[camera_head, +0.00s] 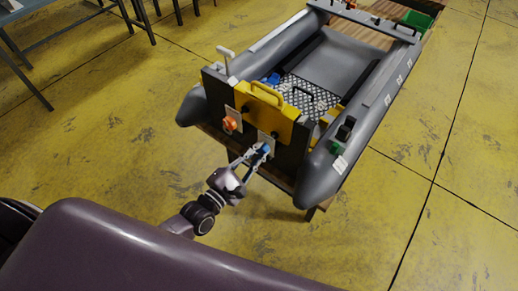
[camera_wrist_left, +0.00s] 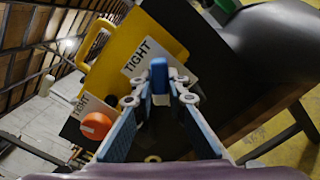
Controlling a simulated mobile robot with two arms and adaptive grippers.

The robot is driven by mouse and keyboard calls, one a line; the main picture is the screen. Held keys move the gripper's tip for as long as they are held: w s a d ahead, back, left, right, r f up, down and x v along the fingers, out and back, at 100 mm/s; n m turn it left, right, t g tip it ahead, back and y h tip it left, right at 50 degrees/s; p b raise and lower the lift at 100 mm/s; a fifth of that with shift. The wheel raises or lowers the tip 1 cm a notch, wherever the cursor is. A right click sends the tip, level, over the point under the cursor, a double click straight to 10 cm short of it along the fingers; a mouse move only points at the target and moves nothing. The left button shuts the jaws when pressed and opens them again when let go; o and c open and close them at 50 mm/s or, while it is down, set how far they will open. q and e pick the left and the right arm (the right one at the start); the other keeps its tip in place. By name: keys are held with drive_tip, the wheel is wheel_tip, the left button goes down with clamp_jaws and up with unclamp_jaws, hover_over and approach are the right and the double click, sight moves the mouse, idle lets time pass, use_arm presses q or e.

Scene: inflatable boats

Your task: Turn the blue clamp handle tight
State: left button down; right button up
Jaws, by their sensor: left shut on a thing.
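The blue clamp handle (camera_wrist_left: 160,77) is between the fingertips of my left gripper (camera_wrist_left: 158,92) in the left wrist view, in front of a white "TIGHT" label (camera_wrist_left: 146,55). In the head view the handle (camera_head: 265,149) sits low on the boat's dark end board, and my left gripper (camera_head: 256,157) reaches it from the front left. The left gripper is shut on the handle. Its fingers hide part of the handle and its mount. An orange knob (camera_head: 230,123) with its own label is to the left; it also shows in the left wrist view (camera_wrist_left: 95,126). My right gripper is not seen.
The grey inflatable boat (camera_head: 326,178) rests on a wooden support. A yellow piece with a handle (camera_head: 264,112) is on the end board, near a white lever (camera_head: 226,57). A green box (camera_head: 417,20) is at the far end.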

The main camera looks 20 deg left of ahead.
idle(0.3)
use_arm(q)
drive_tip(key=m+p, duration=0.1)
drive_tip(key=m, duration=0.4)
drive_tip(key=shift+m, duration=1.5)
drive_tip(key=shift+p, duration=0.3)
drive_tip(key=m+p, duration=0.1)
drive_tip(key=m, duration=0.2)
drive_tip(key=shift+m, duration=0.4)
drive_tip(key=m, duration=0.4)
